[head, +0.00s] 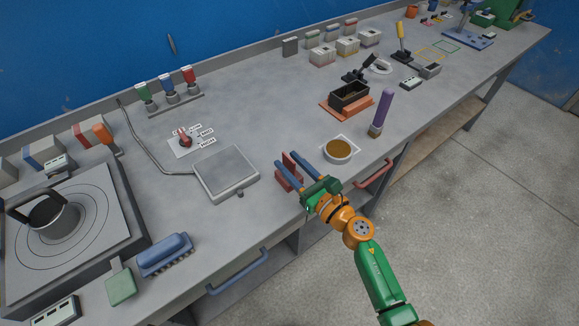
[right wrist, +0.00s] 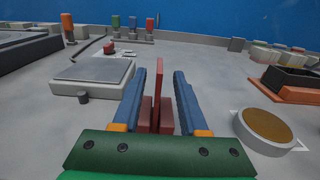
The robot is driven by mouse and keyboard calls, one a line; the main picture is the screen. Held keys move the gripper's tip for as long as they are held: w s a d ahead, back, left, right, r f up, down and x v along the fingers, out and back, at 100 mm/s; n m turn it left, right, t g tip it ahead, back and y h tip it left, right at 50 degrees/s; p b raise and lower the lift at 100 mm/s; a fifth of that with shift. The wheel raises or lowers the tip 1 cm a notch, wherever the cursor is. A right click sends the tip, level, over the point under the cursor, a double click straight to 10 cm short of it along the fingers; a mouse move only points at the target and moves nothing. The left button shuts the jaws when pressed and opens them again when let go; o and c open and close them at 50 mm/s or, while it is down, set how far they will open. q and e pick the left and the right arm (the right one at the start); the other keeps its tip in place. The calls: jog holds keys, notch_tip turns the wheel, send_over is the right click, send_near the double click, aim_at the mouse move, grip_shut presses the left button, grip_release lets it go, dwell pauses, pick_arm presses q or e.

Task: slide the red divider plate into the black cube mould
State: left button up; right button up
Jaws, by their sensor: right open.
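The red divider plate (head: 291,160) stands upright in a dark red slotted holder (head: 287,180) near the table's front edge. In the right wrist view the plate (right wrist: 159,85) rises between my two blue fingers, with a gap on each side. My right gripper (head: 293,164) is open around the plate and not closed on it. The black cube mould (head: 349,97) is an open-topped box with a brownish inside, on an orange base, farther back and right. It also shows at the right of the right wrist view (right wrist: 288,80). My left gripper is not in view.
A bowl of brown material (head: 338,151) stands right of my right gripper, towards the mould. A grey scale (head: 226,172) lies left of the holder. The tabletop behind the holder is clear.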

jog(key=shift+w+a, duration=0.3)
jog(key=shift+a, duration=0.1)
jog(key=shift+d, duration=0.15)
grip_shut()
jog(key=shift+r, duration=0.1)
jog(key=shift+r+p, duration=0.4)
jog(key=d+r+p, duration=0.2)
jog(key=d+r, duration=1)
jog(key=d, duration=0.2)
jog(key=shift+w+p, duration=0.3)
jog(key=shift+w, duration=0.15)
